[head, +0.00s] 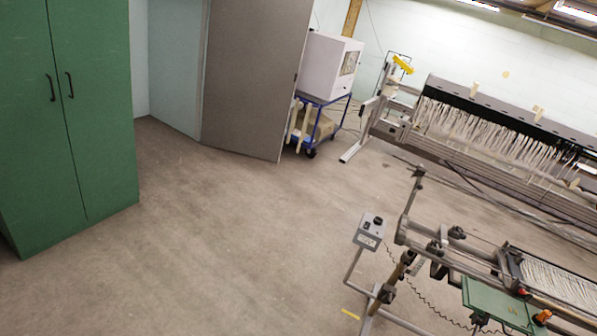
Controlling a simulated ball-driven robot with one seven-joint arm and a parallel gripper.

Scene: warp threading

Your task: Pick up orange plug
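A small orange item (542,317), which looks like the orange plug, shows near the bottom right corner of the head view. It is beside the right end of a green panel (497,303) on the loom frame. It is too small to tell its exact shape or how it is seated. My gripper is not in view, so I cannot tell its distance from the orange item.
The grey loom frame (404,228) with a control box (371,231) stands at lower right. A rack of white threads (480,131) is behind it. A green cabinet (62,115) stands at left, a blue trolley (318,120) at back. The middle floor is clear.

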